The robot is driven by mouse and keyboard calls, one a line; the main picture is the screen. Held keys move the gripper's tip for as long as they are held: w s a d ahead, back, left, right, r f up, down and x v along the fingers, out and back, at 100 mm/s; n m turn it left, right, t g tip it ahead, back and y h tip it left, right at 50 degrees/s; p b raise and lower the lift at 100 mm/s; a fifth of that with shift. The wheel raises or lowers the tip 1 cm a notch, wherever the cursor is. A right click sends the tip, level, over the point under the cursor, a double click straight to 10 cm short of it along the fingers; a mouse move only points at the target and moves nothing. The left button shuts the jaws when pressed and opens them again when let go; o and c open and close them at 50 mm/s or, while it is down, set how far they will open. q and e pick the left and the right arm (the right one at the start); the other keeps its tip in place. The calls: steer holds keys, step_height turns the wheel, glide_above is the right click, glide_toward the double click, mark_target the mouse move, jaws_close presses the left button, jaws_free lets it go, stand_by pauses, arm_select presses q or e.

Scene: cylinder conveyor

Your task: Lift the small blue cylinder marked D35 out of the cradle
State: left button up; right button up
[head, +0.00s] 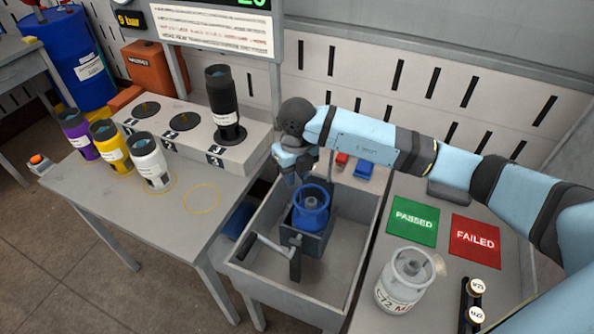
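A small blue cylinder (310,217) with a collar on top stands upright in a dark grey cradle (312,243) inside a grey metal trough (262,284). Its D35 marking is not legible. My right arm reaches in from the right, bends at a dark joint and points down over the trough. My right gripper (299,184) is above and slightly left of the blue cylinder's collar, very close to it. Its fingers are small and partly hidden, so I cannot tell their opening or any contact. My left gripper is not in view.
A crank handle (268,246) stands at the cradle's front. Right of the trough are a white cylinder (402,286), a green PASSED mat (412,220) and a red FAILED mat (474,239).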

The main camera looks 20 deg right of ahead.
mark_target(297, 204)
steer(key=f, duration=0.4)
steer(key=f+p, duration=0.1)
steer(key=f, duration=0.4)
steer(key=f+p, duration=0.1)
steer(key=f, duration=0.3)
steer(key=shift+w+d+f, duration=0.2)
steer(key=shift+d+f, duration=0.05)
steer(key=shift+d, duration=0.15)
steer(key=shift+c, duration=0.4)
jaws_close()
